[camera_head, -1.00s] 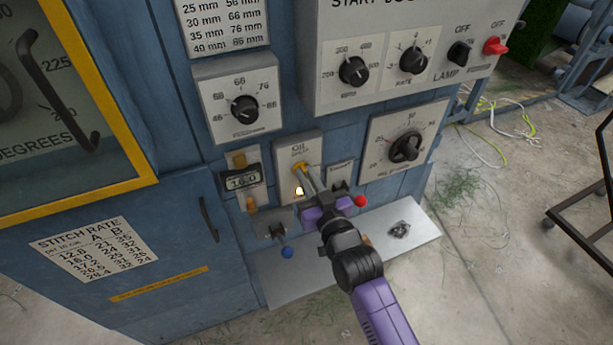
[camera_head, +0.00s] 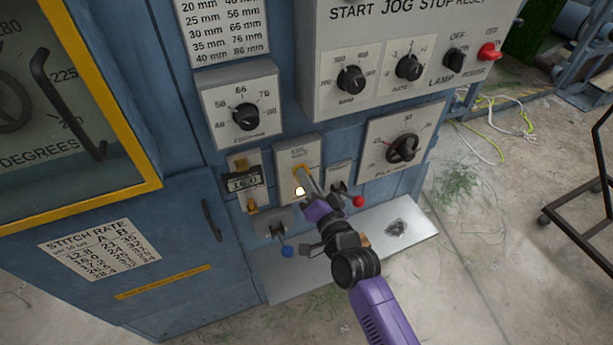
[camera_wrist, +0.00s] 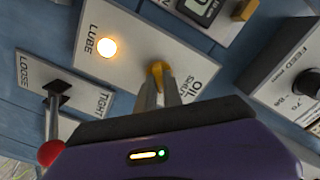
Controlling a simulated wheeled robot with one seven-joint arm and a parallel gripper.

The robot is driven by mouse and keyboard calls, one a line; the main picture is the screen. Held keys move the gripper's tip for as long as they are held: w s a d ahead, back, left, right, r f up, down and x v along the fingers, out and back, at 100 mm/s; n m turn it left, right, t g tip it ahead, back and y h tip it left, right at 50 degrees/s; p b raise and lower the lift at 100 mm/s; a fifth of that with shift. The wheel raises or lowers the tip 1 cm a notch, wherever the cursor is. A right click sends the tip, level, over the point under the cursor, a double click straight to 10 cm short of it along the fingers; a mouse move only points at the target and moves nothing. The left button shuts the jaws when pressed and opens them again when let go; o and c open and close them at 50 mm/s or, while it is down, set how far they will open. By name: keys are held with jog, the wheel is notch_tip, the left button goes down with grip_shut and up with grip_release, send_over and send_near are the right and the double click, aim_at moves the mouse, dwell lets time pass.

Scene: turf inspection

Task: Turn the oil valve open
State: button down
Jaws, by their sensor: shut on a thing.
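The oil valve handle (camera_head: 301,170) is a small yellow lever on a pale panel of the blue machine. It also shows in the wrist view (camera_wrist: 158,70), beside the word OIL. My gripper (camera_head: 306,176) has its fingertips closed on this yellow handle. In the wrist view both metal fingers (camera_wrist: 159,88) meet at it and hide its lower part. A lit round lamp (camera_wrist: 107,47) marked LUBE is on the same panel (camera_head: 287,155).
A red-knobbed lever (camera_head: 358,201) is just right of my gripper, and a blue-knobbed lever (camera_head: 287,250) is below left. A counter (camera_head: 243,180) is left of the valve panel. A metal shelf (camera_head: 402,208) juts out below.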

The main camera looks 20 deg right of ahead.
jog(key=shift+f+m+p, duration=0.2)
jog(key=shift+m+p, duration=0.1)
jog(key=shift+m, duration=3.9)
jog(key=c, duration=1.5)
grip_release()
jog(key=shift+s, duration=0.1)
jog(key=s+b, duration=0.1)
jog(key=s, duration=0.6)
jog(key=shift+s+b, duration=0.35)
